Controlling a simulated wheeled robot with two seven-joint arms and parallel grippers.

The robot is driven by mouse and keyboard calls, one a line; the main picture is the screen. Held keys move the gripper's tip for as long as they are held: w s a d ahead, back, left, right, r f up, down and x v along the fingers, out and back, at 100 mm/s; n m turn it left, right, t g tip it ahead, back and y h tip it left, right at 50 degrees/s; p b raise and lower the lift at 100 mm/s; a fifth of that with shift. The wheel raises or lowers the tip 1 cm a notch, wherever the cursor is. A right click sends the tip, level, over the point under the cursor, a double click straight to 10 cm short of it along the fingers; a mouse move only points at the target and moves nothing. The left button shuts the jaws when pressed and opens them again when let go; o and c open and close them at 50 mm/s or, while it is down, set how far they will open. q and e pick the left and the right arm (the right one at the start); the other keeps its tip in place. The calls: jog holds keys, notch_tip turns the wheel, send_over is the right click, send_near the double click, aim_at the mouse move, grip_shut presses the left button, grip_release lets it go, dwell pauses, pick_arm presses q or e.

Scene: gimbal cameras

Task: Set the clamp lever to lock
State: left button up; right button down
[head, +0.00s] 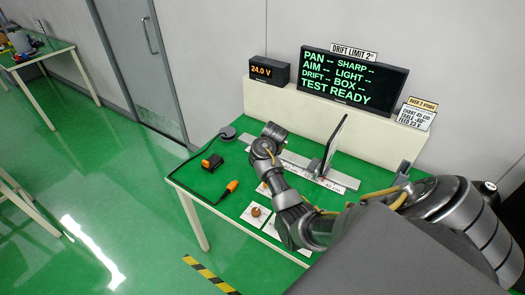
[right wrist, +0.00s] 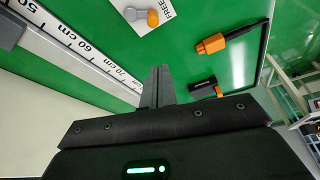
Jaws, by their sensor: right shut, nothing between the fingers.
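The clamp lever (right wrist: 138,15) shows at the top of the right wrist view. The other end of the card is cut off by the frame. In the head view my right arm partly covers a white card (head: 262,189) that seems to be the same one. My right gripper (right wrist: 158,73) is shut and empty, over the green table beside the ruler's 70 cm end, apart from the lever. In the head view its fingers are hidden behind the wrist. My left gripper is not in view.
A ruler rail (head: 340,185) runs along the table with an upright dark panel (head: 335,143) on it. An orange plug (right wrist: 212,43) and a black box with orange (head: 212,162) lie nearby. Another card with an orange-brown knob (head: 256,211) is towards the front. The display (head: 353,79) reads TEST READY.

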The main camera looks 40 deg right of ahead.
jog(key=shift+w+d+r, duration=0.1)
jog(key=shift+w+r, duration=0.25)
jog(key=shift+r, duration=0.1)
jog(key=b+x, duration=0.3)
jog(key=x, duration=0.7)
jog(key=shift+w+a+f, duration=0.1)
jog(key=shift+a+f, duration=0.1)
jog(key=shift+f, duration=0.05)
jog(key=s+p, duration=0.2)
jog(key=s, duration=0.1)
jog(key=shift+s+r, duration=0.15)
jog(key=shift+r, duration=0.15)
jog(key=shift+s, duration=0.45)
jog(key=shift+f, duration=0.15)
jog(key=shift+w, duration=0.1)
